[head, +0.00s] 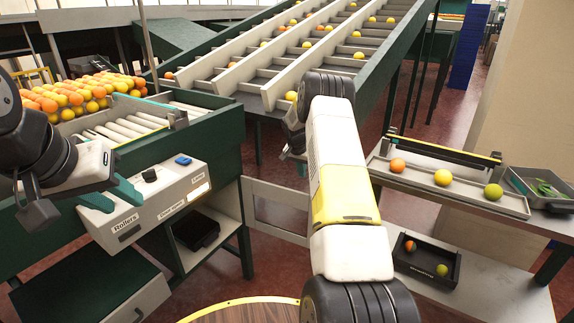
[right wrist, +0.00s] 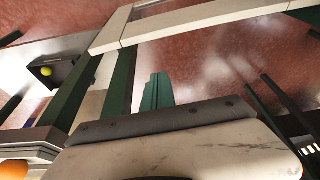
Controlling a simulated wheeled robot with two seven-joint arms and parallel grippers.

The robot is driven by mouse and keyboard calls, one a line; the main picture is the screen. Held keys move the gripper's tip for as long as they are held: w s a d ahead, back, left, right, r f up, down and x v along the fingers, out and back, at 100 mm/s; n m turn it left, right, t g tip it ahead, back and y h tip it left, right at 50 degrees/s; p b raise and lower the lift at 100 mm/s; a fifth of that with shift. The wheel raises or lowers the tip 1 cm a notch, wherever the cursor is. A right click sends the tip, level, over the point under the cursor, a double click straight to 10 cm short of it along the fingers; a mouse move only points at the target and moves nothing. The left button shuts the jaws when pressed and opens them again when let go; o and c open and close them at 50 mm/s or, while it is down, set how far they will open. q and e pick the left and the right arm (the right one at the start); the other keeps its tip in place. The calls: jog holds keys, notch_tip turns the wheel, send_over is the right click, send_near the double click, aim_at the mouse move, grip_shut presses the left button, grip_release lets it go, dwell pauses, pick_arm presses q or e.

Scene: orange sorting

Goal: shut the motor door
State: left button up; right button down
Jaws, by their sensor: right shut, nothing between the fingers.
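The motor door (head: 277,209) is a pale grey frame with an open middle. It stands swung out to the right of the green and white cabinet, whose open compartment holds a black box (head: 197,229). My right gripper (head: 291,153) is partly hidden behind my right arm, above and beyond the door in the head view. In the right wrist view its green fingers (right wrist: 156,91) are together with nothing between them. A pale frame there (right wrist: 200,24) looks like the door, apart from the fingers. My left gripper (head: 112,195) has its green fingers apart, empty, above the control panel.
The control panel (head: 155,195) has a blue button and a black knob. Oranges (head: 80,95) lie by rollers at left. A shelf tray (head: 460,195) and a black bin (head: 425,262) hold fruit at right. Sloping conveyors (head: 290,60) stand behind; red floor is open around the door.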

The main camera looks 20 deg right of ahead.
aim_at(303, 181)
jog(key=x, duration=0.6)
jog(key=shift+f, duration=0.25)
jog(key=shift+s+a+r, duration=0.15)
jog(key=shift+s+a, duration=1.2)
jog(key=shift+s, duration=0.1)
jog(key=shift+s+a, duration=0.1)
jog(key=shift+s+a, duration=0.4)
jog(key=shift+a, duration=0.05)
jog(key=s+a+m+g, duration=0.1)
jog(key=s+a+m, duration=0.2)
jog(key=a, duration=0.6)
jog(key=s+a+m+g+h, duration=0.1)
jog(key=s+a+m, duration=0.3)
jog(key=a, duration=0.5)
jog(key=shift+s+m, duration=0.3)
jog(key=shift+s, duration=0.6)
